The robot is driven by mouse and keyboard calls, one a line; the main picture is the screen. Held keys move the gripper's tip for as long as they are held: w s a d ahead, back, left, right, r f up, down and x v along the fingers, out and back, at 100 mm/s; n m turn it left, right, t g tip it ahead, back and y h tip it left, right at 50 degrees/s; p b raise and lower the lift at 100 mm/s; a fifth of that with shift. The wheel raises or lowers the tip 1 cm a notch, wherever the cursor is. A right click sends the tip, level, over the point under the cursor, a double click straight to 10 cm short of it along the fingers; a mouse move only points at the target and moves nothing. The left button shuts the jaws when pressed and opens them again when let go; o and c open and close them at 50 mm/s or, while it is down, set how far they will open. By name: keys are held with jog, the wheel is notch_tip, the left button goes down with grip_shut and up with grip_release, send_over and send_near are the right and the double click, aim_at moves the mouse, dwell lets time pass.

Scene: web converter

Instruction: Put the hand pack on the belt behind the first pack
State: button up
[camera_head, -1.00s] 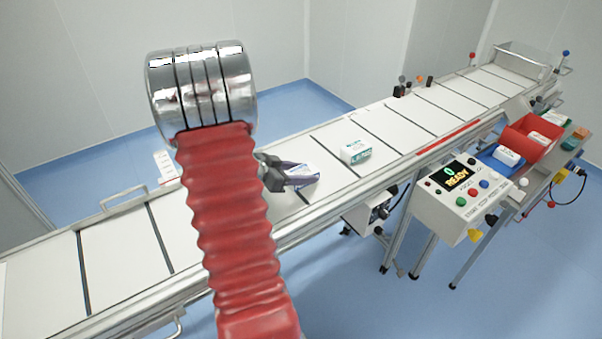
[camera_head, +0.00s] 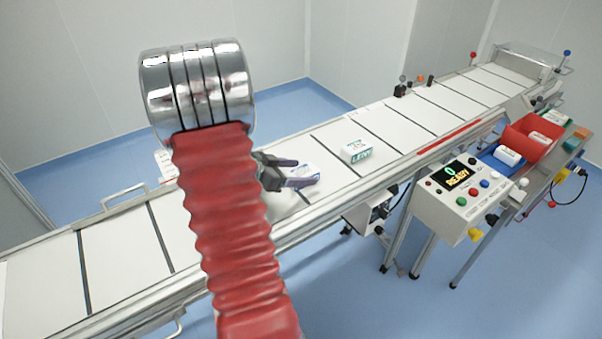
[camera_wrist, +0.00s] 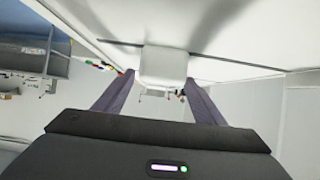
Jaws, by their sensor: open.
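In the wrist view the pack (camera_wrist: 163,68) shows as a pale block between the open fingers (camera_wrist: 165,92), with a gap on each side. The first pack (camera_head: 356,151), white with green print, sits farther along the belt to the right. My red arm hides part of the belt.
The control box (camera_head: 464,195) with a READY display stands in front of the belt. A red bin (camera_head: 530,138) and a blue tray (camera_head: 500,165) hold white packs at the right. Rails edge the belt; it is bare left of my arm.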

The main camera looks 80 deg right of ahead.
jog(key=v, duration=1)
jog(key=shift+w+a+r, duration=0.1)
jog(key=shift+w+a, duration=0.1)
jog(key=shift+w, duration=0.05)
jog(key=shift+w, duration=0.1)
dwell(0.3)
